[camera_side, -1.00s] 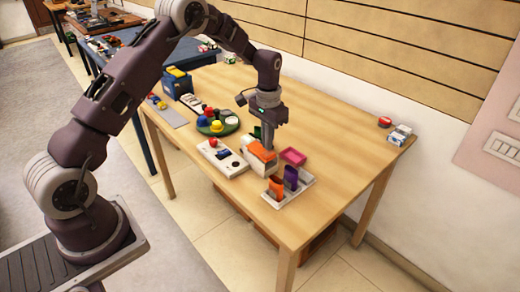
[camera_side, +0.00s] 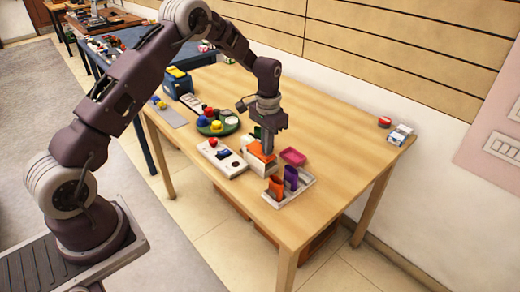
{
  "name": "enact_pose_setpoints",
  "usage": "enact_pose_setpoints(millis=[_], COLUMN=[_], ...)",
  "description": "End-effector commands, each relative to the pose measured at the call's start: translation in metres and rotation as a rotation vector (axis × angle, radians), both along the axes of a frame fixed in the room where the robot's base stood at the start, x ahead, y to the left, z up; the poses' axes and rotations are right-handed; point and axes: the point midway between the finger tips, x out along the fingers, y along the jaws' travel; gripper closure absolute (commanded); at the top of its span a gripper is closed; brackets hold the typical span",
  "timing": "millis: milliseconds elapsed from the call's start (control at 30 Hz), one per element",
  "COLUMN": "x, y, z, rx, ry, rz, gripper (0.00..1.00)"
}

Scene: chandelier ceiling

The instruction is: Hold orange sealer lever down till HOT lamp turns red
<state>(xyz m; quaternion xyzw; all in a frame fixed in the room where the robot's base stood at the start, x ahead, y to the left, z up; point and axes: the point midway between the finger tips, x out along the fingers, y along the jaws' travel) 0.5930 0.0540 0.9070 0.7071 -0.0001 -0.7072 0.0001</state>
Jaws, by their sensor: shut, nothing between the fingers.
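The sealer (camera_side: 258,167) is a white block near the front of the wooden table. Its orange lever (camera_side: 257,151) lies along the top. My gripper (camera_side: 267,153) is shut and points down, with its fingertips at the lever; it looks to be touching it, though the exact contact is too small to tell. A white panel (camera_side: 235,170) with a red knob (camera_side: 213,142) and a dark patch lies just left of the sealer. I cannot make out a HOT lamp or its colour.
A white tray (camera_side: 299,192) with orange and purple pouches stands right of the sealer. A pink dish (camera_side: 293,156) lies behind it. A green round tray (camera_side: 230,130) with colored items is at the left. The table's right side is mostly clear.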

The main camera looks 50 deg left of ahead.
Motion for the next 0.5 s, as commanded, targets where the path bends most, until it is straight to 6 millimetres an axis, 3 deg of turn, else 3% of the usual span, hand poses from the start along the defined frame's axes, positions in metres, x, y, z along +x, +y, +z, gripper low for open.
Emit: enact_pose_setpoints(millis=[500], x=[0.0], y=[0.002], z=[-0.014], rx=[0.001], ry=[0.0], rz=[0.0], gripper=[1.0])
